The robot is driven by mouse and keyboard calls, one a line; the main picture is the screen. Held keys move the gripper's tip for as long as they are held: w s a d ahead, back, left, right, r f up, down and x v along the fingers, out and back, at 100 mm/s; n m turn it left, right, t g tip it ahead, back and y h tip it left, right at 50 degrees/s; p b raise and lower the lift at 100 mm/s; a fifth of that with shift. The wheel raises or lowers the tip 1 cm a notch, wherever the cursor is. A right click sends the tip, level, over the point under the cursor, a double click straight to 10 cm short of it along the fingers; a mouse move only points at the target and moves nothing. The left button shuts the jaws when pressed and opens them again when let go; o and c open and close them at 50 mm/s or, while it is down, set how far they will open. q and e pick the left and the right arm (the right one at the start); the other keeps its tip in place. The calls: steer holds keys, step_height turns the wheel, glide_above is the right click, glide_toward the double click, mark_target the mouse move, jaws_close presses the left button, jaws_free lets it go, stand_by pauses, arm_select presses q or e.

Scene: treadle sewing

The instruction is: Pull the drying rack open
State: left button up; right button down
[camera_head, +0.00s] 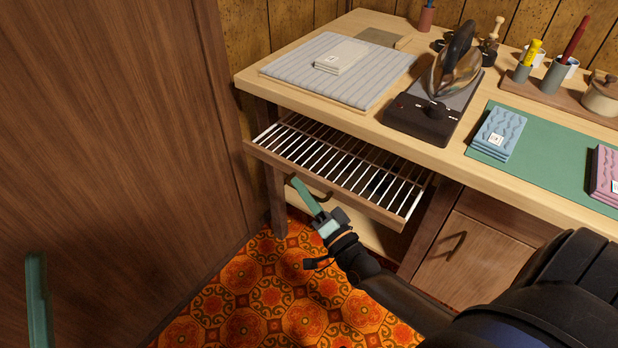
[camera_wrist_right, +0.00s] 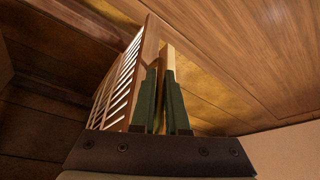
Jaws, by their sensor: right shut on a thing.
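The drying rack (camera_head: 375,209), with white slats in a wooden frame, stands partly out from under the table's left part. It also shows in the right wrist view (camera_wrist_right: 122,85). A dark handle (camera_head: 325,194) is on its front rail. My right gripper (camera_head: 297,184) is at the front rail, shut on the handle. Its two green fingers are close together in the right wrist view (camera_wrist_right: 163,80), and they hide much of the grip. One green finger of my left gripper (camera_head: 38,300) shows at the far left edge, away from the rack; its opening is not visible.
A wooden panel (camera_head: 110,150) stands close on the left. The table (camera_head: 440,155) carries a grey pad (camera_head: 300,70), an iron (camera_head: 455,65) on a dark base and a green mat (camera_head: 550,170). A cabinet (camera_head: 470,255) is right of the rack. The patterned floor in front is clear.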

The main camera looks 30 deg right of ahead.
arm_select(q)
steer(key=shift+s+a+r+p, duration=0.1)
steer(key=shift+a+r+p, duration=0.05)
steer(key=shift+r+p, duration=0.6)
steer(key=shift+a+r+p, duration=0.1)
steer(key=shift+r+p, duration=0.5)
steer(key=shift+r, duration=0.2)
arm_select(e)
steer(key=s+a, duration=0.4)
steer(key=a, duration=0.6)
steer(key=shift+s, duration=0.1)
arm_select(q)
steer(key=shift+m, duration=0.3)
arm_select(e)
steer(key=c, duration=1.2)
jaws_free()
